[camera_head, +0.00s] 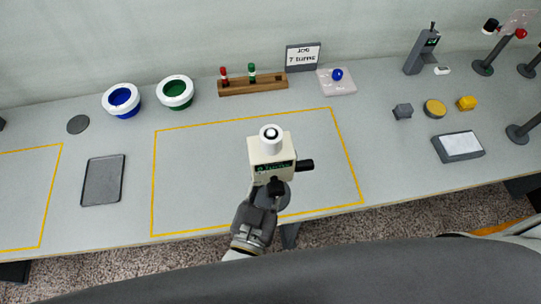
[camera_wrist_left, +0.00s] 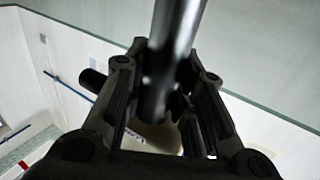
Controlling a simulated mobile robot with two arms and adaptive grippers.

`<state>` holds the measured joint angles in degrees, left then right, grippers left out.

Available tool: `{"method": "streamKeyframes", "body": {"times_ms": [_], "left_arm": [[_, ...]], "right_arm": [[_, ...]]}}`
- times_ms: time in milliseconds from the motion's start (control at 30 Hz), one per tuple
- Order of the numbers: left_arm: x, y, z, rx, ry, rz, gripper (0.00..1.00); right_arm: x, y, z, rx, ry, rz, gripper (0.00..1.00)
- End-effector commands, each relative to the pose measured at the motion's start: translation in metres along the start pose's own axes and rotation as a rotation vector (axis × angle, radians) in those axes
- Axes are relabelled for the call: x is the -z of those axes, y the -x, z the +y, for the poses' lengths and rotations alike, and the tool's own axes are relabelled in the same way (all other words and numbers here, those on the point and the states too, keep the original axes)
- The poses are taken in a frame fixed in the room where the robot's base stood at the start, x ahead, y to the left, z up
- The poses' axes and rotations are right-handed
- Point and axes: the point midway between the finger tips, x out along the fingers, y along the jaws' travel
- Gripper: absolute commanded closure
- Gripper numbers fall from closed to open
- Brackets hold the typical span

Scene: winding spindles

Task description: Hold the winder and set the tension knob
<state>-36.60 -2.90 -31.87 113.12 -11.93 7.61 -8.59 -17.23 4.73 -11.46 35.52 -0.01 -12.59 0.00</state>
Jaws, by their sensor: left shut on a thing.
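The winder (camera_head: 264,154) is a cream box with a white spool on top, a dark display with green text on its front and a black knob (camera_head: 304,165) on its right side. It stands near the front of the yellow outlined area, over a dark round base partly hidden by my gripper. My left gripper (camera_head: 273,188) comes from the front edge and is shut on the winder's dark post just below the box. In the left wrist view the post (camera_wrist_left: 170,70) runs between the fingers, with part of the cream box behind. My right gripper is not in view.
A wooden rack (camera_head: 252,87) holds a red and a green spindle, with a "JOB 7 turns" sign (camera_head: 303,56) behind. Blue (camera_head: 122,100) and green (camera_head: 175,93) bowls and a dark tray (camera_head: 102,181) are left. Small parts and stands are right. The outlined area left of the winder is clear.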

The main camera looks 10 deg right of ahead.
Motion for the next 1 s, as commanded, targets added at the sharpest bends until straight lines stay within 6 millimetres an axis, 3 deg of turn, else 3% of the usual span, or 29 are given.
{"method": "streamKeyframes", "body": {"times_ms": [200,567,1000], "left_arm": [[0.008,0.01,0.003,0.001,0.0,0.006,1.0],[0.007,0.011,0.003,0.001,0.0,0.007,1.0],[-0.013,-0.011,-0.004,0.001,0.0,0.007,1.0]], "right_arm": [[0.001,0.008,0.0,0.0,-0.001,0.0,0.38],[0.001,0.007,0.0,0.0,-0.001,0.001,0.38],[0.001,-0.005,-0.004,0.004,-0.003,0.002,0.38]]}}
